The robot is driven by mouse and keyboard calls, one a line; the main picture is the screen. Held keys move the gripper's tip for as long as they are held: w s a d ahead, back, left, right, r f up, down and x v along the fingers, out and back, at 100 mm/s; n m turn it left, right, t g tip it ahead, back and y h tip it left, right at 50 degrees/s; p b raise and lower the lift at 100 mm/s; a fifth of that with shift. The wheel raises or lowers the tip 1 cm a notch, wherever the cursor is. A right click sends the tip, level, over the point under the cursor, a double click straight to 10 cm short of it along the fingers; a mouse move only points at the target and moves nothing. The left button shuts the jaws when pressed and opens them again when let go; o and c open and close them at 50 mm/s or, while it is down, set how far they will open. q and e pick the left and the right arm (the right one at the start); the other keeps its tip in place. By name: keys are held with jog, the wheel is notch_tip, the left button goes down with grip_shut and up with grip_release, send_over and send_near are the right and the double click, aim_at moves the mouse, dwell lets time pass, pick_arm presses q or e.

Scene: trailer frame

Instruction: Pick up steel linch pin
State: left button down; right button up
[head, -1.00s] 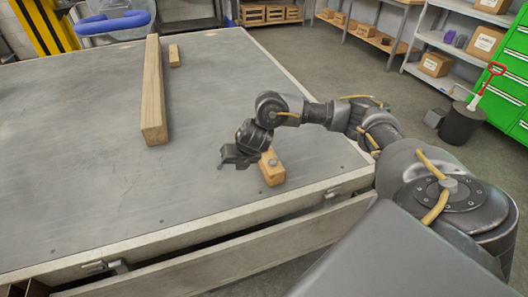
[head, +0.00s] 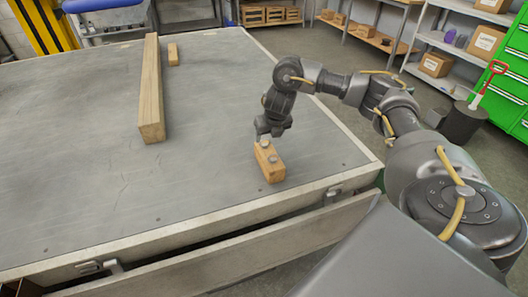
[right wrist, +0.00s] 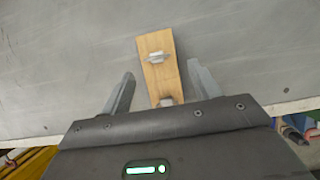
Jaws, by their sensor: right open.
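A small wooden block (head: 270,164) lies on the grey trailer deck (head: 90,190) near its front right edge. Two small steel pieces sit on the block: a far one (right wrist: 158,57) and a near one (right wrist: 166,102). I cannot tell which of them is the linch pin. The near one is partly hidden by the gripper body in the right wrist view. My right gripper (head: 268,134) points down over the block's far end. In the right wrist view its open fingers (right wrist: 161,75) lie either side of the block, with nothing held. My left gripper is not in view.
A long wooden beam (head: 151,95) and a small wood piece (head: 173,54) lie farther back on the deck. A low front rail (head: 230,258) with latches runs along the deck's near edge. The deck's left part is clear. Shelves and a green cabinet stand at the right.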

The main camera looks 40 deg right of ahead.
aim_at(265, 144)
jog(key=x, duration=0.1)
jog(key=b+x, duration=0.2)
jog(key=x, duration=0.1)
jog(key=shift+a, duration=0.35)
jog(key=shift+w+d+f, duration=0.1)
jog(key=shift+w+f, duration=0.15)
jog(key=shift+f, duration=0.1)
jog(key=shift+w+f+b, duration=0.1)
jog(key=shift+f+b, duration=0.1)
jog(key=shift+b, duration=0.1)
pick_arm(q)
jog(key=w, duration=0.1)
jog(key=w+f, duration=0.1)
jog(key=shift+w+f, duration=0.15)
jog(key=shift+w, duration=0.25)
pick_arm(e)
jog(key=c, duration=1.1)
